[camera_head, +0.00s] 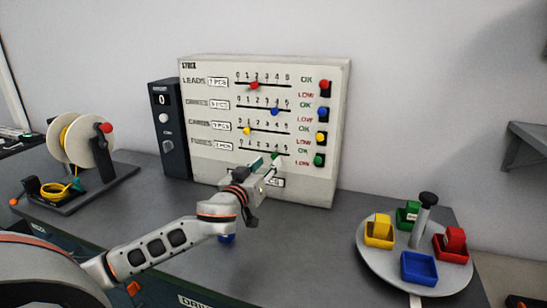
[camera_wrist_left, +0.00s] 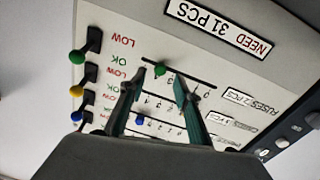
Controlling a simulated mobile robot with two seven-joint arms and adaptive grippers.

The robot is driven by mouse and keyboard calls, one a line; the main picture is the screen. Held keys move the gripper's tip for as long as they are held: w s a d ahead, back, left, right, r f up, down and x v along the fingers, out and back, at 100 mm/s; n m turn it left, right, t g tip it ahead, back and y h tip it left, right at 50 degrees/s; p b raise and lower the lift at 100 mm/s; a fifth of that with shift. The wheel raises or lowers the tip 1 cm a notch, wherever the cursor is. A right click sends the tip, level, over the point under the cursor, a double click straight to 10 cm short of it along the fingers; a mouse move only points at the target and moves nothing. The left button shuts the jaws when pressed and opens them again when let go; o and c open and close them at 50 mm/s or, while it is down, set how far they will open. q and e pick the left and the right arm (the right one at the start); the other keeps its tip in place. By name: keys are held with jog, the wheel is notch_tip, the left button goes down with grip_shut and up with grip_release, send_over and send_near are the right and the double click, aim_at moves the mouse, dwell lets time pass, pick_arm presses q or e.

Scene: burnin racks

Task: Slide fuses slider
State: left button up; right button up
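The fuses slider is a green knob (camera_head: 275,156) on the lowest scale of the white stock panel (camera_head: 215,172), right of the scale's middle. My left gripper (camera_head: 265,162) is at this row, in front of the panel. In the left wrist view, which is upside down, the green knob (camera_wrist_left: 160,70) shows between the two dark green fingertips (camera_wrist_left: 159,77), nearer the left one. The fingers are apart and open; I cannot tell whether either touches the knob. My right gripper is not in view.
Red (camera_head: 254,85), blue (camera_head: 275,111) and yellow (camera_head: 247,130) slider knobs sit on the rows above. Coloured switches line the panel's right side, including a green one (camera_head: 319,159). A cable reel (camera_head: 75,140) stands left, a round tray (camera_head: 380,268) with coloured bins right.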

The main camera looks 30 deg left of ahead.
aim_at(273, 157)
pick_arm(q)
jog(key=shift+w+a+f, duration=0.1)
jog(key=shift+w+a, duration=0.1)
jog(key=shift+w, duration=1.05)
jog(key=shift+w+a, duration=0.2)
jog(key=shift+w, duration=1)
jog(key=shift+c, duration=0.3)
grip_shut()
